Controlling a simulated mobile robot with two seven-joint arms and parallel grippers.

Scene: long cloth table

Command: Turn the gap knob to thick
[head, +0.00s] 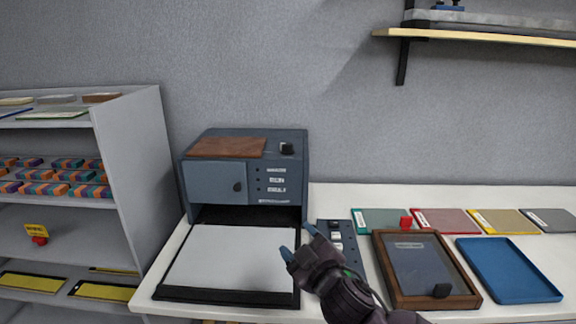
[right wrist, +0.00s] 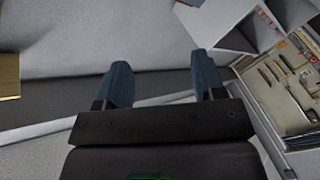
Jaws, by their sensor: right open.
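A blue-grey machine (head: 217,183) stands on the white table in the head view. A dark round knob (head: 237,187) sits on its front door. A second black knob (head: 287,148) sits on top at the right, beside a brown panel. Small labels (head: 276,180) run down the front at the right, too small to read, so I cannot tell which knob is the gap knob. My right gripper (head: 297,243) is open, below and in front of the machine's right side, apart from both knobs. In the right wrist view its blue fingers (right wrist: 163,85) have nothing between them. My left gripper is out of view.
A white sheet on a black tray (head: 175,292) extends from the machine. A small switch panel (head: 336,224), a wood-framed box (head: 388,280), a blue tray (head: 508,270) and several coloured folders lie right. Shelves (head: 130,150) stand left. A wall shelf (head: 480,36) hangs upper right.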

